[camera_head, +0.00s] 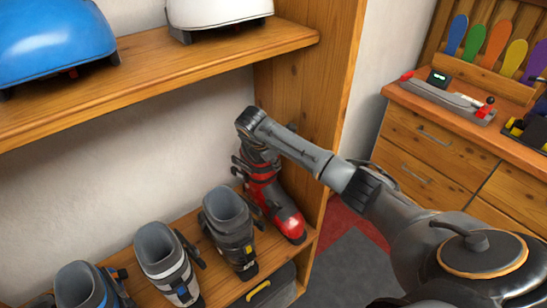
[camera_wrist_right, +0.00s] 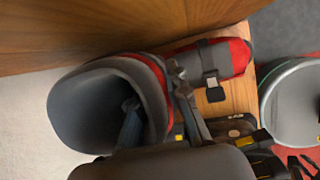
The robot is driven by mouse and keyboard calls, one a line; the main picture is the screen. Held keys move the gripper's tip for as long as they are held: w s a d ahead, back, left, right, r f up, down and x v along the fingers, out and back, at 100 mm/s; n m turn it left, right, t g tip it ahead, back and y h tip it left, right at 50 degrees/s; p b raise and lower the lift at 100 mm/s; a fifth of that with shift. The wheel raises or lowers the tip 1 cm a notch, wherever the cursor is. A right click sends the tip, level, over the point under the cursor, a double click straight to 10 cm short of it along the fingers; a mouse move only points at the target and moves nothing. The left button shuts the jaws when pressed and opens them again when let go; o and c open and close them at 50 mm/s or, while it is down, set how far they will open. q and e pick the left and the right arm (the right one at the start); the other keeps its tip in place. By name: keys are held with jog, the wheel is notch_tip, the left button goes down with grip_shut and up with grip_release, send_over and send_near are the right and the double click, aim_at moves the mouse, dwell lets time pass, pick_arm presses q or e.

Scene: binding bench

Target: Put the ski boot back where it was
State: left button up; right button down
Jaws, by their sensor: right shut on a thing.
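A red and black ski boot (camera_head: 274,200) is upright at the right end of the lower shelf (camera_head: 196,270), toe toward the shelf's front edge. I cannot tell whether its sole touches the shelf. My right gripper (camera_head: 249,127) is shut on the boot at its upper cuff, and the gripper and arm hide part of it. In the right wrist view the boot's open grey cuff (camera_wrist_right: 78,112) faces the camera, with its red toe (camera_wrist_right: 238,57) pointing right. My left gripper is not in view.
A grey boot (camera_head: 230,232) stands just left, then a grey-white boot (camera_head: 164,262) and a blue-trimmed one (camera_head: 82,286). The wooden side panel (camera_head: 294,98) is close on the right. The upper shelf (camera_head: 150,70) is above. A drawer bench (camera_head: 440,140) stands farther right.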

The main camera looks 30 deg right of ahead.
jog(key=c, duration=1.7)
grip_release()
jog(key=shift+f, duration=0.1)
jog(key=shift+c, duration=0.2)
jog(key=o, duration=0.4)
jog(key=shift+s, duration=0.1)
jog(key=b+v, duration=0.1)
jog(key=v, duration=1)
jog(key=shift+a+r, duration=0.15)
jog(key=shift+r, duration=0.5)
jog(key=shift+f, duration=0.1)
